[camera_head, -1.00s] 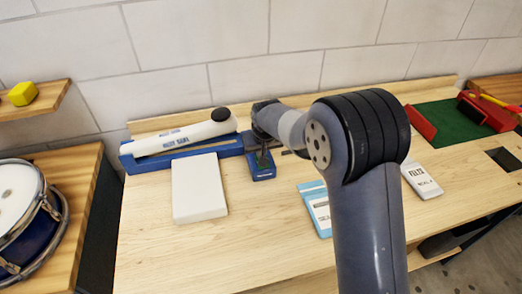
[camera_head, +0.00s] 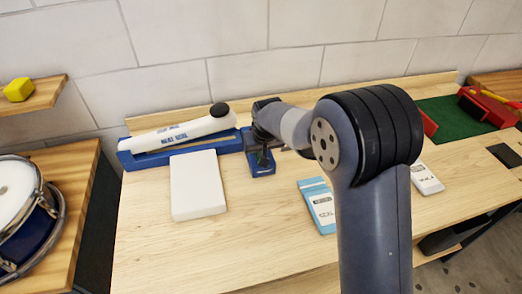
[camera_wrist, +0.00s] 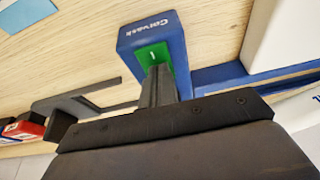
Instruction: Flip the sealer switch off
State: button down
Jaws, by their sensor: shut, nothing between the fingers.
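The sealer has a long white arm (camera_head: 180,130) with a black knob, lying over a blue base (camera_head: 150,161) at the back left of the bench. At the base's right end is a small blue switch box (camera_head: 262,171). In the wrist view the box (camera_wrist: 135,36) carries a green rocker (camera_wrist: 151,53) with a white mark. My gripper (camera_wrist: 157,78) is shut and empty, its fingertips over the near part of the rocker. I cannot tell whether they touch it. The fingers hide that part of the rocker. My gripper (camera_head: 263,157) is small and dark in the head view.
A white block (camera_head: 198,186) lies in front of the sealer. A light blue packet (camera_head: 318,205) and a white packet (camera_head: 426,179) lie to the right. A green mat (camera_head: 455,122) with red items is at the back right. The bench front is clear.

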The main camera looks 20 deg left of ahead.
jog(key=shift+r, duration=0.1)
jog(key=shift+r, duration=0.3)
jog(key=v, duration=1.3)
jog(key=shift+r, duration=0.2)
jog(key=shift+w+a+f, duration=0.1)
jog(key=shift+w+a, duration=0.05)
jog(key=shift+w, duration=0.1)
jog(key=shift+w+a+b, duration=0.35)
jog(key=shift+w+b, duration=0.1)
jog(key=shift+b, duration=0.7)
jog(key=p+x, duration=0.2)
jog(key=x, duration=1)
jog(key=shift+s+f, duration=0.1)
jog(key=shift+f, duration=0.75)
